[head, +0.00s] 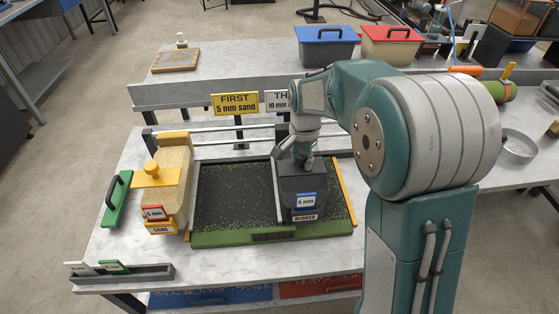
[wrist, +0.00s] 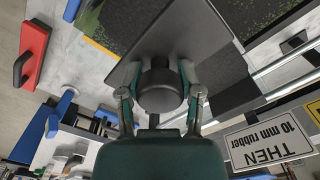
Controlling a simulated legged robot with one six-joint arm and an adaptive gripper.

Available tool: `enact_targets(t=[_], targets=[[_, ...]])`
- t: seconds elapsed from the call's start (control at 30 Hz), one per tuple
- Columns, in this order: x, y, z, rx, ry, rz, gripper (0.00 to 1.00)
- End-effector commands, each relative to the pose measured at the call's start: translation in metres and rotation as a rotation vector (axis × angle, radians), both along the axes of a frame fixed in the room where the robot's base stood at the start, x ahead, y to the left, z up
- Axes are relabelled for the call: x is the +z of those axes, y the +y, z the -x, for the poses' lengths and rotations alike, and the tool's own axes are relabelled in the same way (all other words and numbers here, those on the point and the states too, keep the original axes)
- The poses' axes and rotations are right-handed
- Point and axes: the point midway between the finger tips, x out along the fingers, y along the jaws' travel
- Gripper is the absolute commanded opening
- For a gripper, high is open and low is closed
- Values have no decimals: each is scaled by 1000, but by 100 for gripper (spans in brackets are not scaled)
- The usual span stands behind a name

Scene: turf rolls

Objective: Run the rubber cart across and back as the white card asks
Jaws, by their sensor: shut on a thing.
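The black rubber cart (head: 301,183) stands at the right end of the turf tray (head: 265,236). Its front has a blue "5 mm" tag (head: 306,200) and a "RUBBER" label. My gripper (wrist: 160,72) is shut on the cart's round black knob (wrist: 158,97). The white card (wrist: 268,143) reads "THEN 10 mm rubber" in the wrist view; in the head view my arm partly covers it (head: 275,101). The yellow card (head: 236,104) reads "FIRST 5 mm sand". The tan sand cart (head: 173,195) stands off the turf's left end, with a red tag and a yellow knob.
Rails (head: 215,143) run behind the tray. A grey rack (head: 123,274) with white and green tags is at the front left. Blue-lidded (head: 326,46) and red-lidded (head: 391,46) bins stand behind. The turf between the carts is clear.

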Motion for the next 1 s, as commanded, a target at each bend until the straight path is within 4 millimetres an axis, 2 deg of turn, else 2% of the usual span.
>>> enact_targets(t=[0.1,0.7,1.0], targets=[[0,-25,-2,-5,-4,1,0],[0,-137,-6,-5,-4,1,0],[0,-182,-8,-3,-6,1,0]])
